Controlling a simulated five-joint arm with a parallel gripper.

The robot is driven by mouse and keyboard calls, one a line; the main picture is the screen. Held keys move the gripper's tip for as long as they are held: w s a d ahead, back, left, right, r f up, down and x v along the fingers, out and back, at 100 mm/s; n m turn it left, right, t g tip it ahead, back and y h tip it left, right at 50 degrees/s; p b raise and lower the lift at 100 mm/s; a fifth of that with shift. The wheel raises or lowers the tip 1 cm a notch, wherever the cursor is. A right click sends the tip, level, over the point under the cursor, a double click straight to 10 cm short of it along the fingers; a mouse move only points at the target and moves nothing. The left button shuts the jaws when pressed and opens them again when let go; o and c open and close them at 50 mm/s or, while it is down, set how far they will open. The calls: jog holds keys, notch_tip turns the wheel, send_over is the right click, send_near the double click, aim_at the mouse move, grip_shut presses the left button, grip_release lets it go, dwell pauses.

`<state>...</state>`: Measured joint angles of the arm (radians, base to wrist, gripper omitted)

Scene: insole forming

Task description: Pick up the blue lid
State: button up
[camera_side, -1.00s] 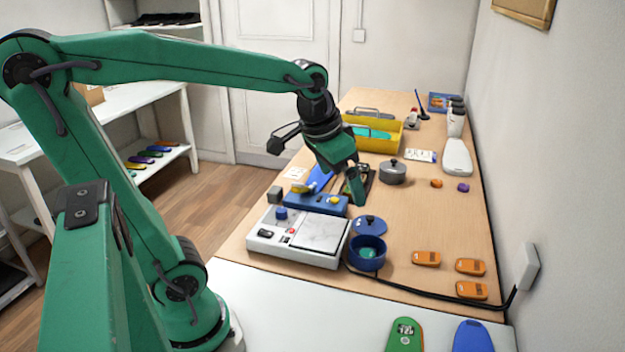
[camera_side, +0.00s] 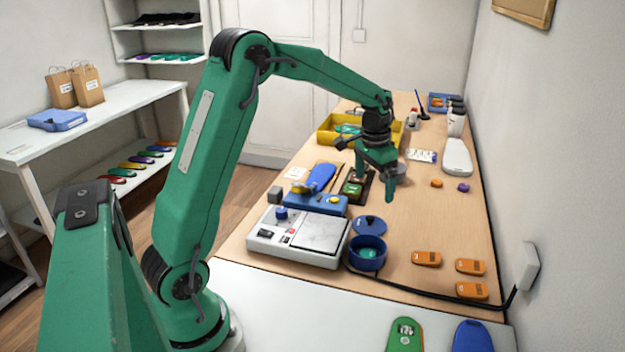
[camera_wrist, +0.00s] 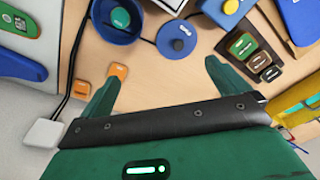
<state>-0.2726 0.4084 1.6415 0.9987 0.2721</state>
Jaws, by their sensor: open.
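The blue lid (camera_side: 370,226) is a round disc with a dark knob in its middle, lying on the wooden table just behind the blue pot (camera_side: 366,262). My gripper (camera_side: 374,187) is open and empty above the table, pointing down, and appears higher and farther back than the lid. In the wrist view, the fingertips of my gripper (camera_wrist: 161,74) are spread, with the lid beyond them near the right finger.
A grey-white machine (camera_side: 290,247) with a flat plate stands left of the pot. Several orange pieces (camera_side: 426,258) lie to the right. A black cable (camera_side: 440,293) runs along the front. A grey pot (camera_side: 401,172) and yellow tray (camera_side: 335,126) stand behind. Table right of the lid is clear.

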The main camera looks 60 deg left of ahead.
jog(key=g, duration=0.1)
send_over(370, 217)
jog(key=f, duration=0.7)
jog(key=shift+w+a+f, duration=0.1)
jog(key=shift+a+f, duration=0.15)
jog(key=shift+f, duration=0.05)
jog(key=shift+f, duration=0.15)
jog(key=shift+f, duration=1.2)
jog(key=shift+d+f, duration=0.1)
jog(key=shift+d+f, duration=0.1)
jog(key=shift+f, duration=2.35)
jog(key=shift+c, duration=0.4)
jog(key=c, duration=0.7)
